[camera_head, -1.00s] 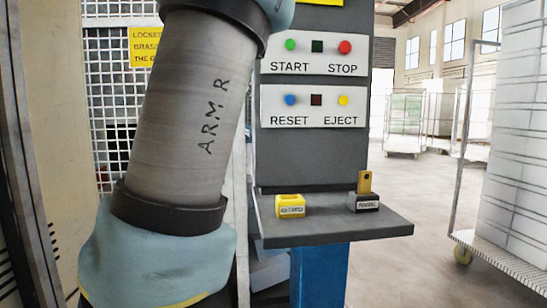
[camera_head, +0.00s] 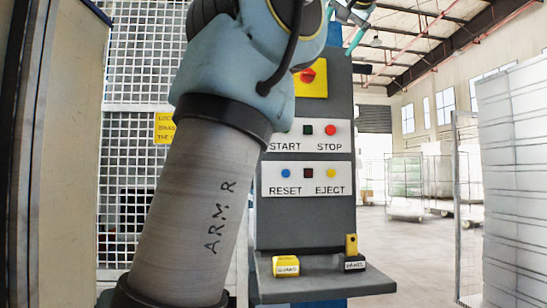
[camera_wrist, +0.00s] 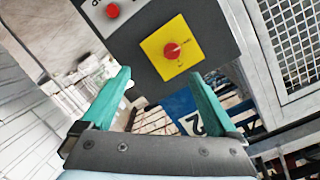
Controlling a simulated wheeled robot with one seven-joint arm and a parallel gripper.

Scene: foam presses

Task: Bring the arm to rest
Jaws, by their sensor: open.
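My arm (camera_head: 195,210) rises in front of the panel's left side in the head view. My gripper is open and empty, with two teal fingers wide apart in the wrist view (camera_wrist: 160,80). In the head view the gripper (camera_head: 352,22) shows only partly at the top edge, above the control panel. The panel's red rotary switch on a yellow plate (camera_wrist: 172,50) lies ahead of the fingers in the wrist view. That yellow plate is partly hidden by my arm in the head view (camera_head: 315,90).
The grey control panel carries START, STOP, RESET and EJECT buttons (camera_head: 308,180). Its shelf (camera_head: 330,286) holds a yellow block (camera_head: 286,266) and a dark block (camera_head: 355,264) with a brass-coloured piece upright in it. Mesh fencing (camera_head: 130,60) stands left; a white stack (camera_head: 510,160) stands right.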

